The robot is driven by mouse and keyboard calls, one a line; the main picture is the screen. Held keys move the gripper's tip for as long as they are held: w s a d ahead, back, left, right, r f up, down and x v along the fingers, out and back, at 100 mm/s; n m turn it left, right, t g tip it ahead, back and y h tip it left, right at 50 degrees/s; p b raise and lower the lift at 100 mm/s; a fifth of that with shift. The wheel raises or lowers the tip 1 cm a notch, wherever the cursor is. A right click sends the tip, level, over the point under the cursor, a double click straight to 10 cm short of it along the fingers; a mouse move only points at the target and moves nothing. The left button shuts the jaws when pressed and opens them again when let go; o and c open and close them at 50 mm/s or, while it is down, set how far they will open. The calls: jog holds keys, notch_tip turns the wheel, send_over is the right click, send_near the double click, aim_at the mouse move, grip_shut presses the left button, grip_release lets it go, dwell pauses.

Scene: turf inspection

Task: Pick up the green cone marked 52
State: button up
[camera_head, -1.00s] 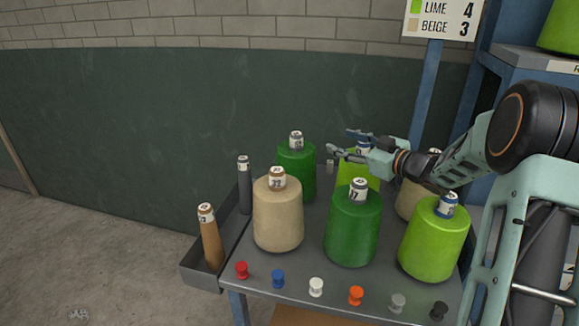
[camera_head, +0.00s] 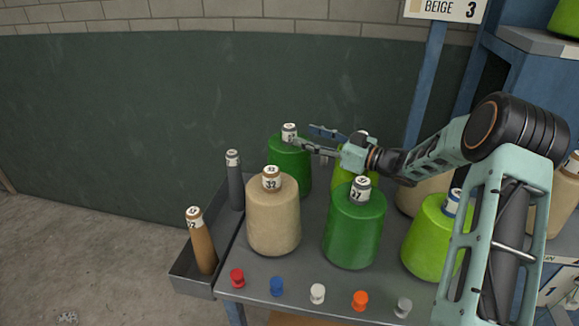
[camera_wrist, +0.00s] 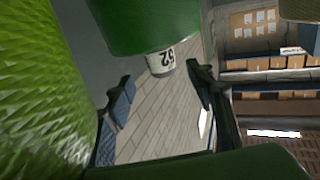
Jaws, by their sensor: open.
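The green cone marked 52 (camera_head: 290,168) stands at the back of the table. Its white-labelled tube top (camera_head: 289,133) sticks up from the green thread. In the wrist view the green cone (camera_wrist: 145,25) is at the top, and its label reads 52 (camera_wrist: 165,60). My gripper (camera_head: 306,137) is open and empty, just right of the tube top in the head view. In the wrist view my gripper (camera_wrist: 163,92) has one finger on each side of the tube's end. Whether a finger touches the tube I cannot tell.
A beige cone marked 32 (camera_head: 273,220), another green cone (camera_head: 354,228) and a lime cone (camera_head: 428,240) stand in front. A second lime cone (camera_head: 343,175) is under my gripper. A grey tray (camera_head: 193,283) with two slim tubes is at the left. Coloured pegs line the front edge.

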aim_at(295, 129)
jog(key=x, duration=0.7)
jog(key=shift+r, duration=0.3)
jog(key=shift+s, duration=0.1)
jog(key=shift+c, duration=0.6)
grip_shut()
jog(key=shift+r, duration=0.3)
